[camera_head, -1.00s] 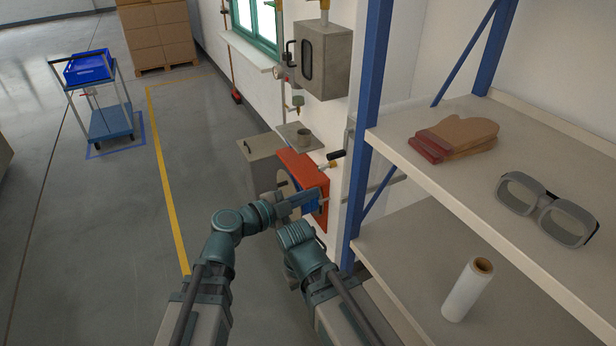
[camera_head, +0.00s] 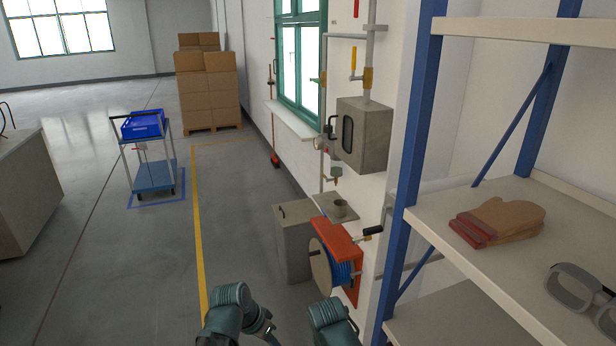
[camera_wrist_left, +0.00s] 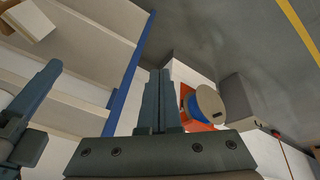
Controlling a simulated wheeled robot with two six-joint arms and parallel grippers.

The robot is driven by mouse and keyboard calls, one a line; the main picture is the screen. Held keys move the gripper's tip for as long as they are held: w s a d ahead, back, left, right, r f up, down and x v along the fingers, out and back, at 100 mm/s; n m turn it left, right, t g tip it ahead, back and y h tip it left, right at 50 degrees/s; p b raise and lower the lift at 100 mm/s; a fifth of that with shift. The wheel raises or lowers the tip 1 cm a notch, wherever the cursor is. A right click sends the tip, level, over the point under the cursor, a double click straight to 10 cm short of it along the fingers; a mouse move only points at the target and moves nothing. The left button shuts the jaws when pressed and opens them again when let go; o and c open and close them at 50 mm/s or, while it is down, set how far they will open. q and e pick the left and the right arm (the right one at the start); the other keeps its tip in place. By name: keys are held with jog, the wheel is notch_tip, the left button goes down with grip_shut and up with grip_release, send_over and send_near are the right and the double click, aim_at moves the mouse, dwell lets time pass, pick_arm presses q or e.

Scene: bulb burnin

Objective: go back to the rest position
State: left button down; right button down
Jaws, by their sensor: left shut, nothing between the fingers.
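My left gripper (camera_wrist_left: 157,100) shows in the left wrist view with its two fingers together and nothing between them. In the head view, my left arm is at the bottom edge, and its fingertips are not clearly seen. My right arm (camera_head: 332,318) is beside it at the bottom edge, its gripper out of that view. Dark teal parts at the left of the left wrist view seem to be of my right arm; whether its jaws are open is unclear. The orange reel (camera_head: 341,241) with blue winding is on the wall ahead, apart from both arms.
A shelf rack (camera_head: 482,259) with brown gloves (camera_head: 497,222) and grey goggles (camera_head: 580,293) stands close at right. A grey cabinet (camera_head: 295,250) is beside the reel. A wall box (camera_head: 362,134) hangs above. A blue cart (camera_head: 154,175) stands far left.

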pick_arm(q)
jog(key=s+a+f+n+g+y, duration=0.2)
jog(key=s+a+n+y, duration=0.15)
jog(key=a+n, duration=0.35)
jog(key=s+d+m+y, duration=0.1)
jog(key=s+d+m, duration=0.3)
jog(key=d, duration=0.5)
jog(key=shift+s+d+r+g, duration=0.3)
jog(key=shift+s+d, duration=0.1)
jog(key=shift+s, duration=0.3)
